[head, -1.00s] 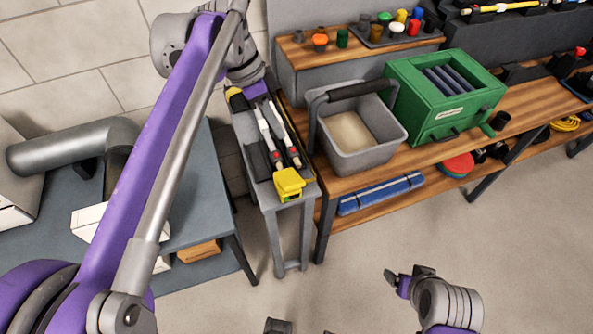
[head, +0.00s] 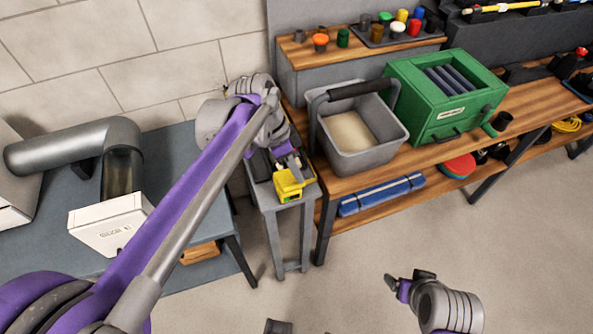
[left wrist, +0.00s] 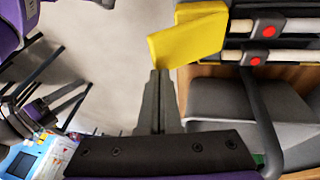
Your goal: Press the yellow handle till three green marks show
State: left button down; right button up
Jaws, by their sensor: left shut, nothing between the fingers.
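The yellow handle (head: 289,184) is a blocky piece at the front end of a narrow grey stand. In the left wrist view the yellow handle (left wrist: 188,36) is at the top, just beyond my fingertips. My left gripper (head: 285,158) is over the stand, right behind the handle, and hides much of the rods there. Its fingers (left wrist: 157,100) are shut with nothing between them. I cannot tell whether they touch the handle. I cannot make out any green marks. My right gripper (head: 393,281) is low over the floor, far from the handle; its jaw opening is unclear.
White rods with red dots (left wrist: 268,31) lie beside the handle in the left wrist view. A grey bin (head: 362,157) with a raised dark handle stands close right of the stand, on a wooden bench. A green box (head: 460,120) is further right. Open floor lies in front.

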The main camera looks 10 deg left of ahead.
pick_arm(q)
jog(key=shift+s, duration=0.1)
dwell(0.3)
jog(key=shift+s+d+f+t+y, duration=0.4)
jog(key=shift+s+f+t, duration=0.1)
jog(key=shift+f+t, duration=0.1)
jog(key=shift+s+d+f+m+t+y+b, duration=0.15)
jog(key=shift+s+d+f+t+y, duration=0.1)
jog(key=shift+s+f+t+y, duration=0.4)
jog(key=shift+s+d+f+m+t+y+b, duration=0.15)
jog(key=shift+f+t, duration=0.25)
jog(key=shift+f, duration=0.6)
jog(key=shift+s+d+f+m+t+y, duration=0.1)
jog(key=shift+s+d+f+t+y, duration=0.25)
jog(key=shift+f+t, duration=0.35)
jog(key=shift+f, duration=0.15)
